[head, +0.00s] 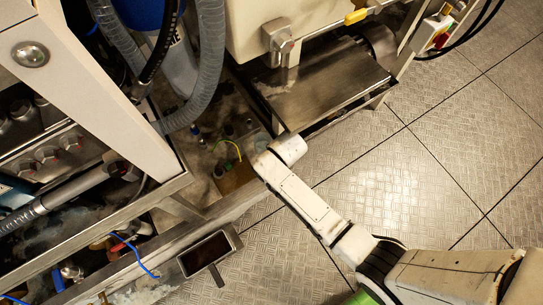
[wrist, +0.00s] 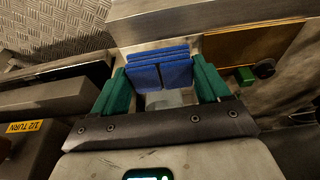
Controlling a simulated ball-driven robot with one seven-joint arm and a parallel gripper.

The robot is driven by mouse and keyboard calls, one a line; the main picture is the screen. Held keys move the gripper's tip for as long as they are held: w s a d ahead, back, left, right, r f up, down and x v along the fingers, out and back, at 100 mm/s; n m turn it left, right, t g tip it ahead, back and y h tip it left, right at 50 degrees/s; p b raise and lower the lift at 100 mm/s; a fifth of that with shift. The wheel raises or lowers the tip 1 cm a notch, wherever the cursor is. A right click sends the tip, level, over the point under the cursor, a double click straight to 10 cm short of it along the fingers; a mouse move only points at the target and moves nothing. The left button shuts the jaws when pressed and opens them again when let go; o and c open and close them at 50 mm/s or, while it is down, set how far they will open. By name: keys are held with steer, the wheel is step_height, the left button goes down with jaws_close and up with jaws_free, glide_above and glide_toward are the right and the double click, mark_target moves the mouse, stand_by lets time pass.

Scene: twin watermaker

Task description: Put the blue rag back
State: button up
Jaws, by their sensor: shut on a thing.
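The blue rag (wrist: 160,68) shows in the wrist view as a folded, ribbed blue bundle. It sits between the two green fingers of my gripper (wrist: 162,84), which is shut on it. A pale surface shows just below the rag in the picture; I cannot tell whether the rag touches it. In the head view my pale arm reaches from the lower right to the machine's frame. There the fingers and the rag are hidden behind the arm's end.
A metal frame beam (wrist: 200,15) runs close by the rag, with a brownish plate (wrist: 250,45) and a green block (wrist: 244,75) to the right. In the head view, grey hoses (head: 210,65), a steel plate (head: 325,90) and a dark tray (head: 205,254) surround the spot. Tiled floor (head: 400,180) is clear at right.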

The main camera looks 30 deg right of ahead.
steer(key=shift+w, duration=1)
steer(key=shift+f+b, duration=0.95)
steer(key=shift+f, duration=0.75)
steer(key=shift+f, duration=0.1)
steer(key=o, duration=1.2)
steer(key=shift+p+v, duration=1.65)
steer(key=shift+v, duration=2.2)
steer(key=shift+s, duration=0.1)
